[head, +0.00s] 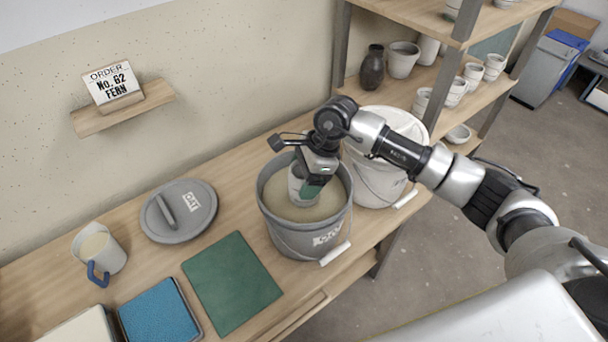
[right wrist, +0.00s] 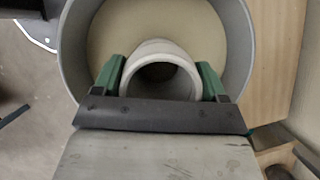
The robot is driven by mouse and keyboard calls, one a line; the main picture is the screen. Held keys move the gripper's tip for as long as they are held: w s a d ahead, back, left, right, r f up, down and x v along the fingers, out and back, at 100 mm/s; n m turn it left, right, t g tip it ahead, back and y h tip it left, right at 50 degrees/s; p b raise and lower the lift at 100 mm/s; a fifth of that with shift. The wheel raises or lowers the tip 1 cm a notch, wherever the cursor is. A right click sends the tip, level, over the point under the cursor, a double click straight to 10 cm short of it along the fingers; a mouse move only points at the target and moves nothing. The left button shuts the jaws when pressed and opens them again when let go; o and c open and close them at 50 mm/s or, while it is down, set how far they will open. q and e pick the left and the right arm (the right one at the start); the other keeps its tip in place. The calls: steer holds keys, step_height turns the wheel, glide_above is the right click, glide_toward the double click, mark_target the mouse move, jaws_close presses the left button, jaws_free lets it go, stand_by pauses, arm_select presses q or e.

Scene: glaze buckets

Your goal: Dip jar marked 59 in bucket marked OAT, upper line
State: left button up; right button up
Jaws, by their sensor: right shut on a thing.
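The grey bucket (head: 275,232) stands open on the table, holding beige glaze (head: 325,207). Its front label is partly legible and seems to read OAT. My right gripper (head: 312,186) is inside the bucket's mouth, shut on a pale jar (head: 296,182). In the right wrist view the jar (right wrist: 160,57) sits between the green fingers (right wrist: 160,80), its open mouth towards the camera, with the bucket rim (right wrist: 237,45) around it. I cannot tell how deep the jar is in the glaze. No number or line shows on it. My left gripper is not in view.
A grey lid marked OAT (head: 165,228) lies left of the bucket. A white bucket (head: 368,180) stands close behind right. A green mat (head: 232,283), blue tile (head: 160,315) and jug (head: 112,258) are left. The order card (head: 112,84) reads No. 62 FERN. Shelves hold pots (head: 403,60).

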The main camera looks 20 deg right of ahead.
steer(key=shift+f+b, duration=2.3)
steer(key=shift+f, duration=0.6)
steer(key=shift+b, duration=0.3)
steer(key=shift+r+p, duration=1.5)
steer(key=shift+r, duration=1.3)
steer(key=shift+r+p, duration=0.8)
steer(key=shift+r, duration=1.05)
step_height(320, 180, up, 8)
steer(key=p, duration=0.3)
steer(key=shift+f+p, duration=0.15)
steer(key=shift+p, duration=0.2)
